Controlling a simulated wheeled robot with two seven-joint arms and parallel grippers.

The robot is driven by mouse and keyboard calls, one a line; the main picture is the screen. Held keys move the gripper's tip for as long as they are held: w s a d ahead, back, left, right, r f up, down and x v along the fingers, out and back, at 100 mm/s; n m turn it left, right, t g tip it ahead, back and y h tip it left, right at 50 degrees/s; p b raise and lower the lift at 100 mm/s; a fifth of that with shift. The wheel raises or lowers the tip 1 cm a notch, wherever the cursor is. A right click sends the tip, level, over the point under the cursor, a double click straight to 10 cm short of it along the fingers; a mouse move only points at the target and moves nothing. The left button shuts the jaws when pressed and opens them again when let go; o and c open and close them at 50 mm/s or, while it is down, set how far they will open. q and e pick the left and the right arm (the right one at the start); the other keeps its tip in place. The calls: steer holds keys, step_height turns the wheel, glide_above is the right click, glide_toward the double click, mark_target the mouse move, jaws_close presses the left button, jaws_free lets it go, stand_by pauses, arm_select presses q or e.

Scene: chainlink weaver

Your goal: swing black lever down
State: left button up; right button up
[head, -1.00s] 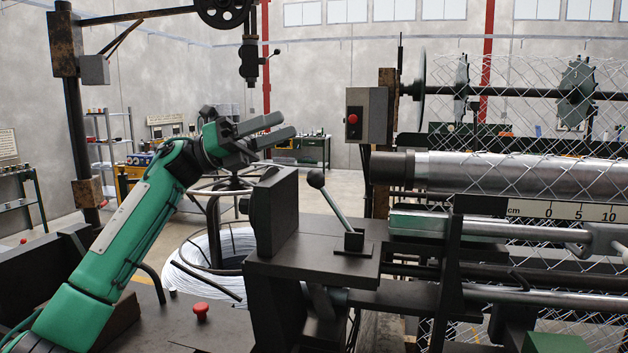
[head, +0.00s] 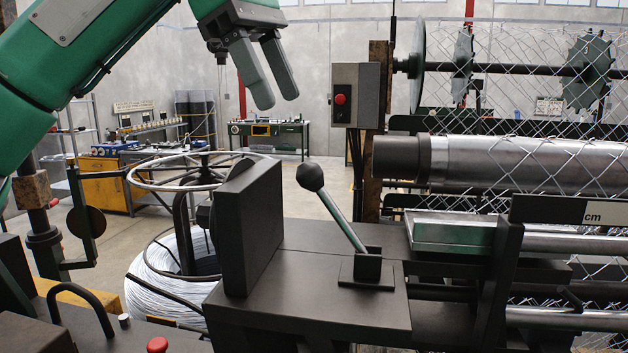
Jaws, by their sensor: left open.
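The black lever (head: 338,213) has a round black knob and a pale metal rod. It rises from a dark bracket on the machine's flat top and leans up to the left. My left gripper (head: 277,101) is above and to the left of the knob, with its fingers pointing down. Its two grey fingers are apart and nothing is between them. It does not touch the lever. My right gripper is not in view.
A dark upright block (head: 247,227) stands left of the lever. A grey box with a red button (head: 357,95) is behind it to the right. A steel roller (head: 520,165) and chain-link mesh fill the right side. A wire coil (head: 170,272) lies at left.

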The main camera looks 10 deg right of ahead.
arm_select(q)
glide_toward(318, 180)
steer(key=shift+w+d+f, duration=0.2)
steer(key=shift+f, duration=0.35)
steer(key=shift+w+d+f, duration=0.15)
steer(key=shift+w+f, duration=0.1)
steer(key=shift+f, duration=0.3)
steer(key=p+x, duration=0.1)
steer(key=x, duration=0.6)
steer(key=shift+d+f, duration=0.3)
steer(key=shift+f, duration=0.35)
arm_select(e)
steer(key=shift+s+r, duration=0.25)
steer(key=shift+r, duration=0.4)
arm_select(q)
steer(key=shift+s, duration=0.1)
jaws_close()
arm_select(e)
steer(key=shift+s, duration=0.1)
